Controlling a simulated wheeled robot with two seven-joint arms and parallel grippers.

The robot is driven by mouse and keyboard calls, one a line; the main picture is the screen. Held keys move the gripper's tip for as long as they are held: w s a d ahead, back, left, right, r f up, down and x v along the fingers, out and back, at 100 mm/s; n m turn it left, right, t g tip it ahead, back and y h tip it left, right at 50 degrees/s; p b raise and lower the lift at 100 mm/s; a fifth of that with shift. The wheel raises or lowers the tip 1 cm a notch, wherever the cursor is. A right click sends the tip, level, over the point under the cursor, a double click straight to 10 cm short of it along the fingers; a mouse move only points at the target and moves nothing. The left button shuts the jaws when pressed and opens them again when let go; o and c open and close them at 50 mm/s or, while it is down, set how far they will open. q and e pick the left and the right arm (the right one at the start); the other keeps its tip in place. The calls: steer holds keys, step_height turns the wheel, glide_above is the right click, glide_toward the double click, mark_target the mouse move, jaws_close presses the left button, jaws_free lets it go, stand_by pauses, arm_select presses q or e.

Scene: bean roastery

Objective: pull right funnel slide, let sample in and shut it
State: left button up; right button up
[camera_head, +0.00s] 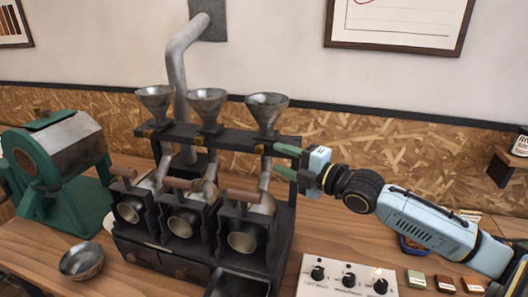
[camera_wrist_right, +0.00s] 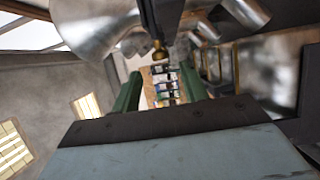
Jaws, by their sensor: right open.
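The right funnel (camera_head: 267,112) is a grey metal cone on the dark rack (camera_head: 230,137), with a pipe running down to the right roaster drum (camera_head: 243,241). A small brass piece (camera_head: 259,149) shows below this funnel at the rack's front. My right gripper (camera_head: 279,159) is open at the right end of the rack, its green fingers pointing left towards the pipe. In the right wrist view a brass knob (camera_wrist_right: 160,51) appears ahead, between the lines of the two green fingers (camera_wrist_right: 159,90); contact cannot be told. The sample inside the funnel is hidden. My left gripper is out of view.
Two more funnels (camera_head: 206,103) stand to the left. A green roaster (camera_head: 62,160) and a metal bowl (camera_head: 82,261) are at the left. A white control panel (camera_head: 347,279) with black knobs stands at the front right, with small coloured blocks (camera_head: 444,283) beside it.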

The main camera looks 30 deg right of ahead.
mark_target(263, 151)
steer(key=x, duration=0.4)
steer(key=shift+r, duration=0.1)
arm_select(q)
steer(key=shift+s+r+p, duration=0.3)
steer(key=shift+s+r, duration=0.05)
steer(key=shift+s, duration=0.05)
arm_select(e)
steer(key=shift+x, duration=1.05)
